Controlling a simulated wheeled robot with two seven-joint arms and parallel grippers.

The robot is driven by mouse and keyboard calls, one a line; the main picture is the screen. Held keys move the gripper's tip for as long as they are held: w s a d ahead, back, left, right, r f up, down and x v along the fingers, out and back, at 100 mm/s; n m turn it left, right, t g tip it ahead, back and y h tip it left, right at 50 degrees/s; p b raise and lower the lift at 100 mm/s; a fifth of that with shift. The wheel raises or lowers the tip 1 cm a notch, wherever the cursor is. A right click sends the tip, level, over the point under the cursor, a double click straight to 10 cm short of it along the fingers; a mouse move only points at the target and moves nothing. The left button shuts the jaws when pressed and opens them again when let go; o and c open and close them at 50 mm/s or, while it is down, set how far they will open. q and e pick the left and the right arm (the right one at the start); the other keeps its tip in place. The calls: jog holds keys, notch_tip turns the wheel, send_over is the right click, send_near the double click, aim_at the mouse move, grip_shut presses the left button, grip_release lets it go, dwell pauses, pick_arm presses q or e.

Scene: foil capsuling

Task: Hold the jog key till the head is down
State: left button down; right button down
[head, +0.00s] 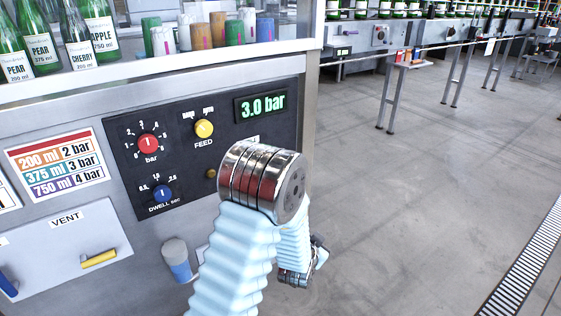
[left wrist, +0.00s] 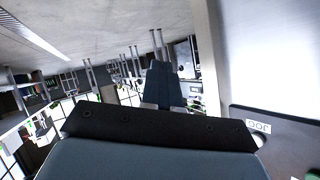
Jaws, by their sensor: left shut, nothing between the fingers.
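My left gripper (left wrist: 162,88) is shut and empty in the left wrist view, its tip pointing up the picture. In the head view the sleeved arm comes up from the bottom and bends back down in front of the machine's right edge; the fingers cannot be made out there. A JOG label (left wrist: 258,127) shows upside down at the right of the left wrist view, beside the gripper. The jog key itself is not clearly visible. On the black control panel (head: 118,190), a small white label (head: 252,140) is partly hidden behind my arm. The capsuling head cannot be identified.
The panel has a red bar knob (head: 148,144), a yellow feed knob (head: 204,128), a blue dwell knob (head: 162,193) and a display (head: 263,105) reading 3.0 bar. Bottles (head: 80,45) and foil cups (head: 218,30) stand on the shelf above. Open floor lies right.

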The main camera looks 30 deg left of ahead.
pick_arm(q)
jog(key=w+a+r+t+y+b, duration=0.1)
jog(key=a+r+t+y, duration=0.1)
jog(key=r, duration=0.7)
jog(key=w+a+r+t+y+b, duration=0.1)
jog(key=a+r+t, duration=0.3)
jog(key=r, duration=0.5)
jog(key=shift+w+a+r+m+y, duration=0.2)
jog(key=shift+w+m+y, duration=0.15)
jog(key=shift+y, duration=0.55)
jog(key=shift+w, duration=0.1)
jog(key=w+a+b, duration=0.1)
jog(key=w+a, duration=0.2)
jog(key=a, duration=0.5)
jog(key=shift+w+b, duration=0.15)
jog(key=shift+b, duration=0.2)
jog(key=shift+a+f, duration=0.1)
jog(key=shift+a, duration=0.1)
jog(key=shift+w+a, duration=0.15)
jog(key=shift+a, duration=0.1)
